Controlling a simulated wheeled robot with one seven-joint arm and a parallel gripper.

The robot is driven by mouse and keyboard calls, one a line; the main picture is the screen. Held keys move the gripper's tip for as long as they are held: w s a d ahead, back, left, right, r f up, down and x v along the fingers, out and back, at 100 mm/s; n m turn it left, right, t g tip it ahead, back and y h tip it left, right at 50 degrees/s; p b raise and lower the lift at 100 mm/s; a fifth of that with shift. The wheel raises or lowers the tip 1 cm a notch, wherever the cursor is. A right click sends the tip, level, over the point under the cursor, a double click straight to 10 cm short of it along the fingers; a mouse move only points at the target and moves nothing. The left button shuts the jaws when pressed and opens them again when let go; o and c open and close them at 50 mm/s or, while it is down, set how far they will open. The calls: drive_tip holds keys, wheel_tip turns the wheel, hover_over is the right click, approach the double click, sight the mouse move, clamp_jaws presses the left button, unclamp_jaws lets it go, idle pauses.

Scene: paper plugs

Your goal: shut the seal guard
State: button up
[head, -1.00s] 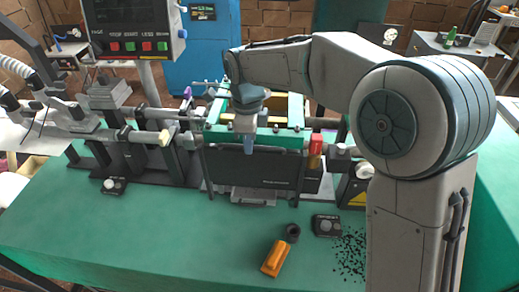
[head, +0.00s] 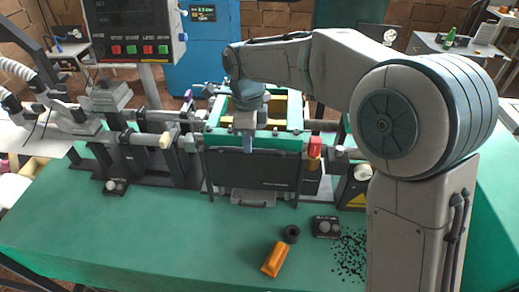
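A dark, wide panel (head: 275,170) with small lettering stands upright across the front of the bench machine; I take it to be the seal guard. A green bar (head: 285,143) runs along its top edge, and a green and yellow frame (head: 292,105) shows behind it. My gripper (head: 247,143) points down at the panel's top edge, left of its middle. It overlaps the bar in the picture; I cannot tell whether it touches. The fingertips are small and seen end-on, so their opening is unclear.
An orange block (head: 275,259), a black ring (head: 291,233), a knob box (head: 326,227) and spilled black granules (head: 350,255) lie on the green bench (head: 150,225) in front. A control box (head: 135,30) hangs at upper left. The bench's front left is clear.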

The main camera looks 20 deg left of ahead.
drive_tip(key=shift+r+p, duration=1.8)
drive_tip(key=shift+r, duration=0.85)
drive_tip(key=s+d+r+n+t, duration=0.15)
drive_tip(key=d+n, duration=0.25)
drive_tip(key=d, duration=0.7)
drive_tip(key=s+d+r+n+t, duration=0.1)
drive_tip(key=s+d+r+n, duration=0.2)
drive_tip(key=d, duration=0.8)
drive_tip(key=s+d+f+n+t, duration=0.1)
drive_tip(key=s+d+f+n, duration=0.2)
drive_tip(key=s+d+n, duration=0.5)
drive_tip(key=shift+s+d+f, duration=0.15)
drive_tip(key=shift+s+d, duration=0.8)
drive_tip(key=shift+d, duration=1.9)
